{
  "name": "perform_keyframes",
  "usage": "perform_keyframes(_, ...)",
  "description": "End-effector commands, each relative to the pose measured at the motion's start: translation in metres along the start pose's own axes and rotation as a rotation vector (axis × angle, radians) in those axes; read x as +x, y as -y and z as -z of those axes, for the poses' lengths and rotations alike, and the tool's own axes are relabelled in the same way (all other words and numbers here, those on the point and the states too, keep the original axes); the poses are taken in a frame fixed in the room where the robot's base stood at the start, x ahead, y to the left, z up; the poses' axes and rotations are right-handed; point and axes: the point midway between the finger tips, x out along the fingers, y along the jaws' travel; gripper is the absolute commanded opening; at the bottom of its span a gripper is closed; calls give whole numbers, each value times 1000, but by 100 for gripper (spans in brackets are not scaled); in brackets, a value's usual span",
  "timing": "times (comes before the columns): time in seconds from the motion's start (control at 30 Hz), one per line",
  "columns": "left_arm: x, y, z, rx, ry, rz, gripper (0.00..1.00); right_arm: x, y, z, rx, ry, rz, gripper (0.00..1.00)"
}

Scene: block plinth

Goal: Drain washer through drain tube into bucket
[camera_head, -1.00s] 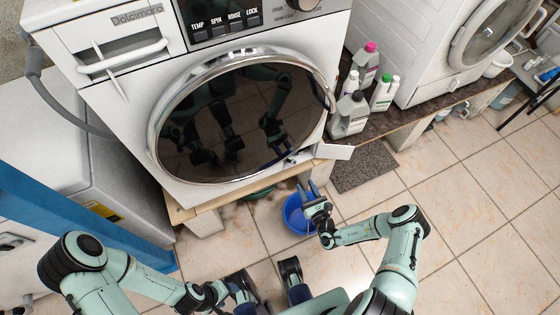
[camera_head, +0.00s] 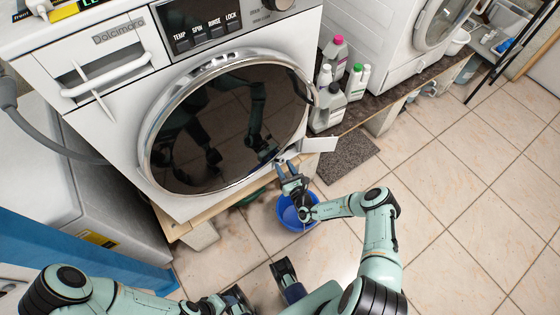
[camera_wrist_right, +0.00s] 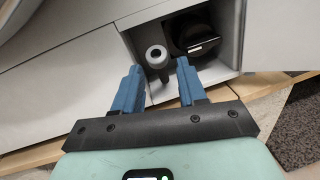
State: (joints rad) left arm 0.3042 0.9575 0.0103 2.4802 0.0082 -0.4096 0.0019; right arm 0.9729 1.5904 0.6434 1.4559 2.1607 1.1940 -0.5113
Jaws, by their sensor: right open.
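The white washer (camera_head: 120,125) has a round dark glass door. Its small lower flap (camera_head: 320,144) stands open at the front right corner. In the right wrist view, the opened recess holds a pale round-ended drain tube (camera_wrist_right: 156,54) and a dark round filter cap (camera_wrist_right: 196,38). My right gripper (camera_head: 283,168) is at the recess, open and empty. In the wrist view its blue fingers (camera_wrist_right: 159,66) point at the recess, with the tube end between and beyond their tips. The blue bucket (camera_head: 287,214) stands on the floor below, partly hidden by my right arm. My left arm is at the bottom edge; its jaws are unclear.
Several bottles (camera_head: 328,112) stand on the ledge right of the washer. A dark mat (camera_head: 346,158) lies on the floor near the flap. A second white machine (camera_head: 385,50) stands at the right. The tiled floor at right is clear.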

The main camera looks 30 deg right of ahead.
Motion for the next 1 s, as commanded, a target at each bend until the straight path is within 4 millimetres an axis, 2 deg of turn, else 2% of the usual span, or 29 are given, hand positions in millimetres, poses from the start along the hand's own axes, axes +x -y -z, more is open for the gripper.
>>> perform_keyframes(0.1, 4, 1, 2, 1, -5, -1, 60, 20, 0, 1, 0, 1, 0, 41)
perform_keyframes(0.23, 7, 1, 4, 1, -10, -2, 60, 34, 0, 1, -1, 0, -1, 41)
perform_keyframes(0.4, 7, 1, 4, 2, -12, -3, 60, 41, 0, 0, 1, 1, 0, 41)
perform_keyframes(0.63, 7, 0, 4, 2, -12, -3, 60, 41, 0, 0, 1, 0, 0, 41)
perform_keyframes(0.7, 7, 1, 4, 2, -12, -3, 60, 41, 0, 0, 1, 0, 0, 18)
perform_keyframes(0.77, 7, 1, 4, 2, -12, -3, 60, 41, 0, 0, 1, 0, 0, 0)
perform_keyframes(1.0, 8, 1, 5, 2, -14, -3, 60, 41, 1, 0, 1, 3, 0, 0)
